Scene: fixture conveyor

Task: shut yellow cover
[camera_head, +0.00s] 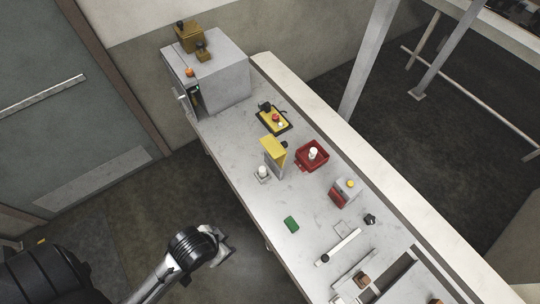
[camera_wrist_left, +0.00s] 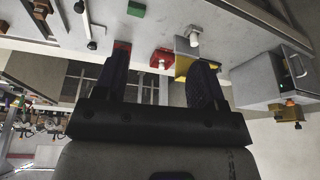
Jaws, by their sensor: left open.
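A yellow upright piece (camera_head: 273,145), which looks like the yellow cover standing raised, is on the bench near a white cylinder. My left gripper (camera_head: 226,247) is off the front edge of the bench, well short of the yellow piece. Its two dark fingers (camera_wrist_left: 160,80) are apart with nothing between them. My right gripper is out of view.
The bench (camera_head: 250,187) holds a red tray (camera_head: 323,163) with a white cylinder, a grey and red box (camera_head: 338,196) with a yellow knob, and a green block (camera_head: 291,223). A large grey cabinet (camera_head: 222,82) stands at the far end. The bench front edge lies beside my gripper.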

